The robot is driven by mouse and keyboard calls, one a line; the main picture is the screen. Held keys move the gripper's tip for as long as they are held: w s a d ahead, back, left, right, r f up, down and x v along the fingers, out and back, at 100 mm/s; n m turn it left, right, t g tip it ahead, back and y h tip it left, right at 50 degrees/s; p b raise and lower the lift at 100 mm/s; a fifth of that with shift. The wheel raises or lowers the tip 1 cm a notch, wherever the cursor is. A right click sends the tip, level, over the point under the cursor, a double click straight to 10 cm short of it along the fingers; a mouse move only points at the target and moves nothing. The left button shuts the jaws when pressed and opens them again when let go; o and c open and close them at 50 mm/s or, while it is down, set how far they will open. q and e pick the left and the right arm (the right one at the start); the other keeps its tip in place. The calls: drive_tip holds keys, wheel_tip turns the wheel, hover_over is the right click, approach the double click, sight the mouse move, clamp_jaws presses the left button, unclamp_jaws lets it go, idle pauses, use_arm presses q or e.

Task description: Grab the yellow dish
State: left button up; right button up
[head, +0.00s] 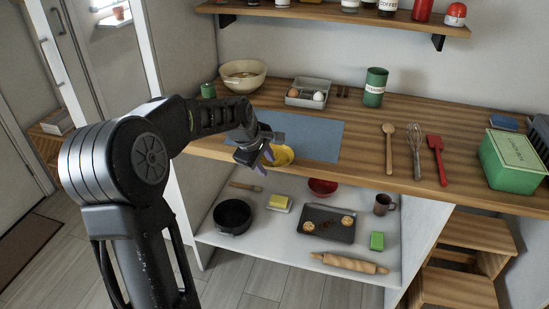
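The yellow dish (281,155) is a small round bowl at the front edge of the blue mat (318,136) on the wooden counter. My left gripper (264,160) reaches in from the left and points down at the dish's left rim, covering part of that side. Its two purple-tinted fingers show a little apart, so it looks open. Whether a finger touches the rim is too small to tell. My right gripper is not in view.
Behind the mat are a cream bowl (243,75), an egg tray (309,92) and a green canister (375,87). Utensils and a green box (512,158) lie to the right. The lower shelf (283,251) holds a dark pan (232,216) and baking things.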

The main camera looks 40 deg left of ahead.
use_arm(q)
drive_tip(key=shift+c, duration=0.5)
clamp_jaws()
wheel_tip(320, 180, up, 10)
idle(0.6)
idle(0.5)
